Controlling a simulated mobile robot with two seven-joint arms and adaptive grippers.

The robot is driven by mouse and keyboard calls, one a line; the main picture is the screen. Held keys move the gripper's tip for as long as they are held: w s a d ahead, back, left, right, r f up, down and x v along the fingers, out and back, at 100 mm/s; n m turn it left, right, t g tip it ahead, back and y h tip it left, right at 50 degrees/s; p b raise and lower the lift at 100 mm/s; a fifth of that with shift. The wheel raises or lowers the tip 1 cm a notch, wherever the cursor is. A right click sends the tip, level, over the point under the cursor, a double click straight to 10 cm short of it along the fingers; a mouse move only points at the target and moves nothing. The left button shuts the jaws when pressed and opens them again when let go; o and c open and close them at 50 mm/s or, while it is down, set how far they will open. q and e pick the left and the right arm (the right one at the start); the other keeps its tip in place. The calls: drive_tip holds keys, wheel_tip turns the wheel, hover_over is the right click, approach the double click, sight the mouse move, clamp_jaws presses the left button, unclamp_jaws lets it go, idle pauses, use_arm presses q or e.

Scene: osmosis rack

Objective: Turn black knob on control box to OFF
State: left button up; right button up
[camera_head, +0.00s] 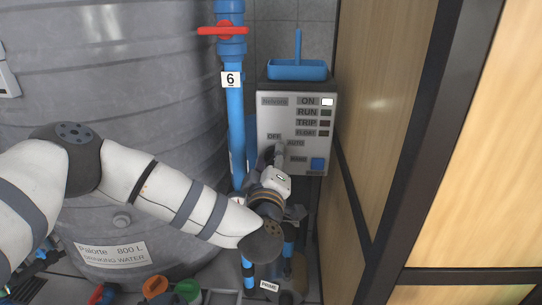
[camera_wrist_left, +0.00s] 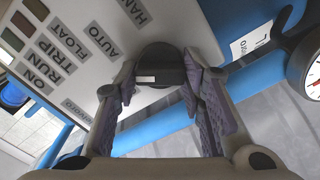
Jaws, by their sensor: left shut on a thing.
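The grey control box (camera_head: 297,125) hangs on the wall right of the blue pipe, with OFF and AUTO labels on its lower face. My left gripper (camera_head: 276,157) reaches its lower left part and hides the knob in the head view. In the left wrist view, the black knob (camera_wrist_left: 163,62) sits between the fingers of my left gripper (camera_wrist_left: 161,88), which is shut on it. A white mark shows on the knob's lower left side in that view. I cannot tell surely which label it points to. My right gripper is not in view.
The blue pipe (camera_head: 236,120) with a red valve handle (camera_head: 222,31) runs close beside the box. A blue tray (camera_head: 297,70) is on top of the box. A large grey tank (camera_head: 130,90) stands left, and a wood-panelled wall (camera_head: 385,100) right. The ON lamp (camera_head: 327,102) looks bright white.

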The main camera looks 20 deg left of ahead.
use_arm(q)
drive_tip(key=n+p, duration=0.1)
drive_tip(key=n, duration=0.2)
drive_tip(key=shift+n, duration=0.3)
drive_tip(key=shift+n+p, duration=0.45)
drive_tip(key=shift+n, duration=1.25)
drive_tip(key=o, duration=1.1)
drive_tip(key=shift+f, duration=0.1)
drive_tip(key=shift+o, duration=0.2)
drive_tip(key=v, duration=1.2)
